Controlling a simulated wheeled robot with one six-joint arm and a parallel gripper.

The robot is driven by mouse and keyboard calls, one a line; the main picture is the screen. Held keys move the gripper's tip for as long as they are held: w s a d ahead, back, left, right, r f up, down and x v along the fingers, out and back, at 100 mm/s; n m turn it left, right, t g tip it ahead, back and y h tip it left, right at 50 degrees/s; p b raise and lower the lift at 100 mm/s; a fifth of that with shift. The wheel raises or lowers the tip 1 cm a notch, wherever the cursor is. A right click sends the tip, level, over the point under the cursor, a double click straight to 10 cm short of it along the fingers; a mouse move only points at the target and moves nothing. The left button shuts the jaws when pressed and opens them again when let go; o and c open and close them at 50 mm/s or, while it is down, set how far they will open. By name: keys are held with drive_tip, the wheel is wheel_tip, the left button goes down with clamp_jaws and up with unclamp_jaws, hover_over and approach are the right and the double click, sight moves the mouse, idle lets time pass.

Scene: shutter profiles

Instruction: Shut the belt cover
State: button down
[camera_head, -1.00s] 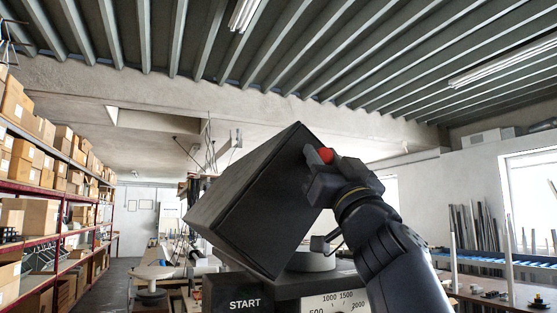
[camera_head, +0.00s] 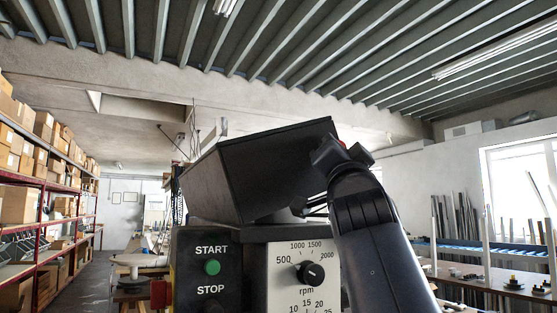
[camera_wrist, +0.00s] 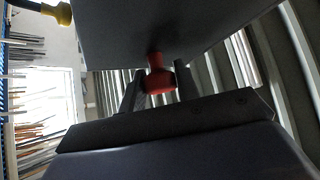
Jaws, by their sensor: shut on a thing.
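The belt cover (camera_head: 250,180) is a large black box-shaped lid above the machine head. In the head view it is tilted, its right side raised off the head, and part of a grey round piece shows beneath it. My gripper (camera_head: 338,152) is at the cover's upper right corner. In the wrist view, my gripper (camera_wrist: 148,84) is shut on the red knob (camera_wrist: 158,80), which stands out from the dark face of the cover (camera_wrist: 150,30).
The machine's front has a START/STOP panel (camera_head: 211,270) and a white rpm dial plate (camera_head: 304,280) below the cover. Shelves with cartons (camera_head: 40,190) line the left. A bench with upright profiles (camera_head: 490,270) stands at the right.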

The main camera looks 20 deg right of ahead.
drive_tip(key=d+f+m+g+h+b, duration=0.2)
drive_tip(key=d+f+m+g+b, duration=0.1)
drive_tip(key=f+b, duration=0.4)
drive_tip(key=m+g+b, duration=0.1)
drive_tip(key=m, duration=0.1)
drive_tip(key=shift+d+m, duration=0.25)
drive_tip(key=shift+m, duration=0.15)
drive_tip(key=shift+w+f, duration=0.1)
drive_tip(key=shift+w, duration=0.1)
drive_tip(key=c, duration=1.1)
unclamp_jaws()
drive_tip(key=shift+s, duration=0.1)
drive_tip(key=shift+c, duration=0.2)
drive_tip(key=shift+o, duration=0.4)
